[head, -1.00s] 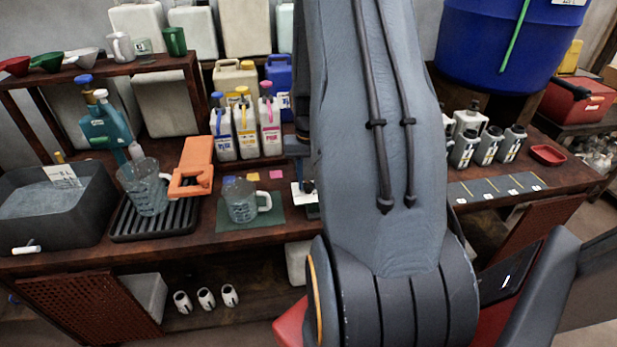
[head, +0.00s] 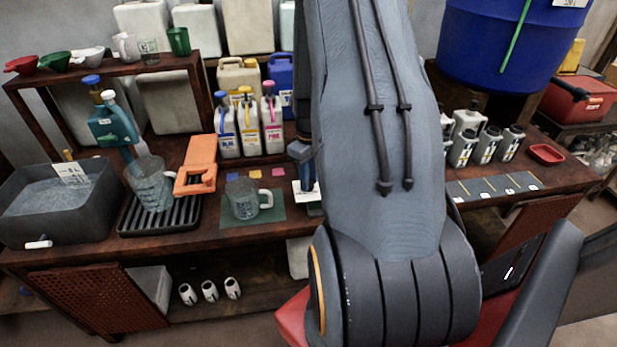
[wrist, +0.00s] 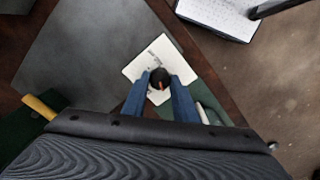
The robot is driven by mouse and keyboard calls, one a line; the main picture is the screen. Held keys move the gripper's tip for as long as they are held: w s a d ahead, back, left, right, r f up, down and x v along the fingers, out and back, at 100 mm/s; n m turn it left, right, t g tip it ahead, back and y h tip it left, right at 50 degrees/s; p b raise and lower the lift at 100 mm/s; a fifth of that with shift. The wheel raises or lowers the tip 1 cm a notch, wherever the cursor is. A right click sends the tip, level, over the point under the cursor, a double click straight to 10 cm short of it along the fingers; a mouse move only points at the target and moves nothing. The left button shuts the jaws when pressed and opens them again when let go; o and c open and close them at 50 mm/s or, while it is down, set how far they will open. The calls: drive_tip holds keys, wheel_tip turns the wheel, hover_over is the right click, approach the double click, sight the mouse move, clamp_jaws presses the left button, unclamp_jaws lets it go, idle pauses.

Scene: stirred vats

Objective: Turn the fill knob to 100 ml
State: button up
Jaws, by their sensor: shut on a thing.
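The fill knob (wrist: 158,74) is small, round and black, with an orange mark on the side nearest my gripper in the wrist view. It sits on a white card or plate (wrist: 170,48) with small dark print beside the knob, too small to read. My gripper (wrist: 161,81) has its two blue fingers on either side of the knob and is shut on it. In the head view my gripper (head: 303,158) points down above the white plate (head: 306,196), and the knob is hidden there. A clear measuring jug (head: 241,199) with a white handle stands on a green mat left of the plate.
Another clear jug (head: 150,183) stands on a black rack (head: 160,217), next to an orange clamp-like part (head: 196,165). Several coloured-cap bottles (head: 248,125) stand behind. A grey basin (head: 55,205) is at the far left. My arm hides the bench's middle.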

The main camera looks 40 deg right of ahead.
drive_tip(key=shift+w+d+r+n, duration=0.1)
drive_tip(key=shift+w+n, duration=0.1)
drive_tip(key=shift+n, duration=0.3)
drive_tip(key=o, duration=1.1)
drive_tip(key=shift+c, duration=0.2)
drive_tip(key=shift+s, duration=0.1)
